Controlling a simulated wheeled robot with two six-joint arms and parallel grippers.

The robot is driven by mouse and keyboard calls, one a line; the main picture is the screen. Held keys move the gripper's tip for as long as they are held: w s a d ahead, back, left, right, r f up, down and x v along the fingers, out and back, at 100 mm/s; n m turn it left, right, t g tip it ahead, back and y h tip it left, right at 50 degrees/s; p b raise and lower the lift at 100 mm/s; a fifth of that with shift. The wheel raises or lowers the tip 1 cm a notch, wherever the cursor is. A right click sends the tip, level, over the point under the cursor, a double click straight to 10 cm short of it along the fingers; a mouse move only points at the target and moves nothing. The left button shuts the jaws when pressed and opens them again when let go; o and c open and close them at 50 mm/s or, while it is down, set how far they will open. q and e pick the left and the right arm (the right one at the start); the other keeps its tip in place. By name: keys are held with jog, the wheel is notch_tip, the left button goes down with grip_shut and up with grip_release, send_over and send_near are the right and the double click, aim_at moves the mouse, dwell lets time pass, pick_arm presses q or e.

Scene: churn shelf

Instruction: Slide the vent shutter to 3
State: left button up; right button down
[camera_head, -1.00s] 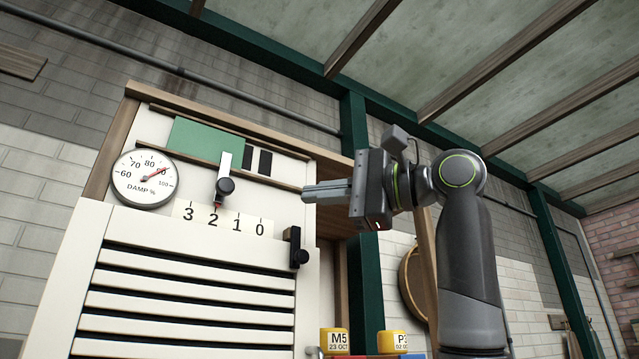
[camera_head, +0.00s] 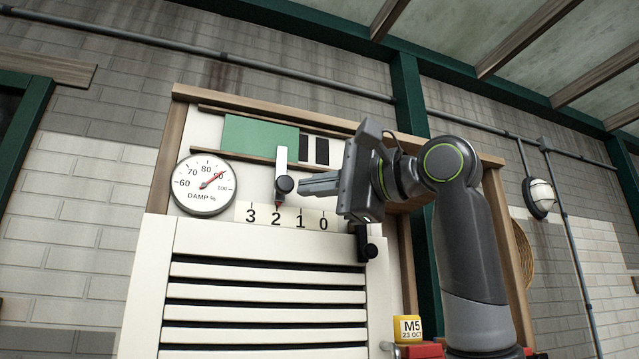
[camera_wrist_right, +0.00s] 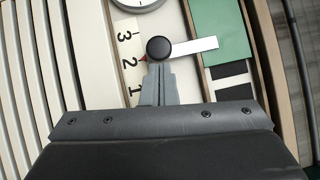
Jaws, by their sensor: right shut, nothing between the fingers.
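The vent shutter (camera_head: 260,135) is a green panel in a wooden track, with two dark slots uncovered at its right. A white tab hangs from it with a black knob (camera_head: 284,185), which also shows in the right wrist view (camera_wrist_right: 158,48). The red pointer under the knob is at 2 on the number strip (camera_head: 288,217), which reads 3, 2, 1, 0 from left to right. My right gripper (camera_head: 302,184) is shut and empty, its tips just right of the knob. In the wrist view the fingertips (camera_wrist_right: 158,68) are at the knob's edge; contact is unclear. My left gripper is not in view.
A round damp gauge (camera_head: 204,185) is left of the strip. A black latch knob (camera_head: 371,250) sits below right, by the slatted white door (camera_head: 265,300). A yellow tag M5 (camera_head: 408,329) stands lower right. The wall left of the gauge is clear.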

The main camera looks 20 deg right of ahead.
aim_at(284, 182)
jog(key=a+b, duration=0.1)
jog(key=a, duration=0.4)
jog(key=shift+s, duration=0.2)
jog(key=shift+d, duration=0.1)
jog(key=shift+w, duration=0.15)
